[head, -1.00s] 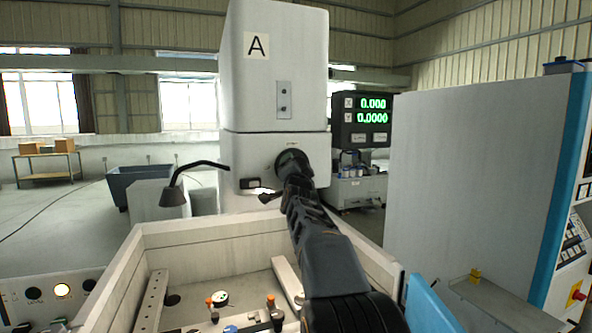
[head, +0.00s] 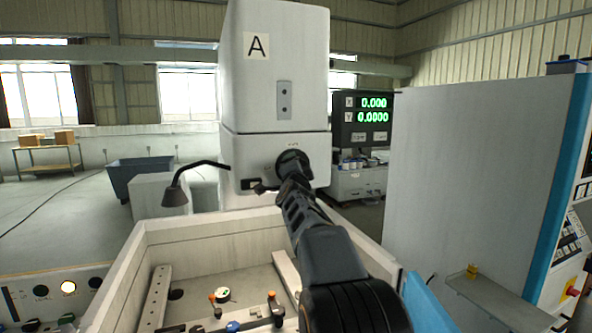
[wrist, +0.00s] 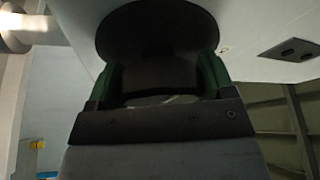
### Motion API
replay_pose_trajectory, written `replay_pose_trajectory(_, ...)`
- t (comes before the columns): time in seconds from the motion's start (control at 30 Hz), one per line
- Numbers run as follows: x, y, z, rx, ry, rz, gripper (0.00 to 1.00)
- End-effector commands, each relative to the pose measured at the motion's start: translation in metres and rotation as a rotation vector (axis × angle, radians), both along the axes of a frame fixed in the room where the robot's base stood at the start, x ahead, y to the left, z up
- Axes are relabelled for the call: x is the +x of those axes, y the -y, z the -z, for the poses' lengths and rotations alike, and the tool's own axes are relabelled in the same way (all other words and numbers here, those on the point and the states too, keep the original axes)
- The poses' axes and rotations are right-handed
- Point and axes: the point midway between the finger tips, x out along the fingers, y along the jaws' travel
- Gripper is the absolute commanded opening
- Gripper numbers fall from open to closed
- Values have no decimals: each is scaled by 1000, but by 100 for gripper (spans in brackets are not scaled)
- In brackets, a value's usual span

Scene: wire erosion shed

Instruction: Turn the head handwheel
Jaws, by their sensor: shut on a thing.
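The head handwheel (head: 290,161) is a dark round wheel on the lower front of the white machine head (head: 272,70) marked A. In the head view my arm covers much of it. In the wrist view the handwheel (wrist: 158,28) shows as a large dark disc with a thick dark hub. My gripper (wrist: 158,80) is shut on the handwheel, with a green-sided finger on each side of the hub. In the head view my gripper (head: 289,178) meets the wheel from below and in front.
Below the head is a white-walled tank (head: 150,243) with clamps and knobs inside. A black lamp (head: 175,194) on a bent arm stands left of the head. A readout (head: 365,118) shows X 0.000 and Y 0.0000. A large grey cabinet (head: 470,190) stands at right.

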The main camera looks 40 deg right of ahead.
Motion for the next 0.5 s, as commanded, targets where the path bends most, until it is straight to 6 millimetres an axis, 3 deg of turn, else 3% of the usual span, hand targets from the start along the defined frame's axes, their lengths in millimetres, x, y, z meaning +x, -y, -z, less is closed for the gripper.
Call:
replay_pose_trajectory(0.07,0,0,0,5,4,0,52)
replay_pose_trajectory(0.1,0,0,0,5,4,0,78)
replay_pose_trajectory(0.33,0,0,0,2,2,-1,100)
replay_pose_trajectory(0.5,0,0,0,2,1,0,100)
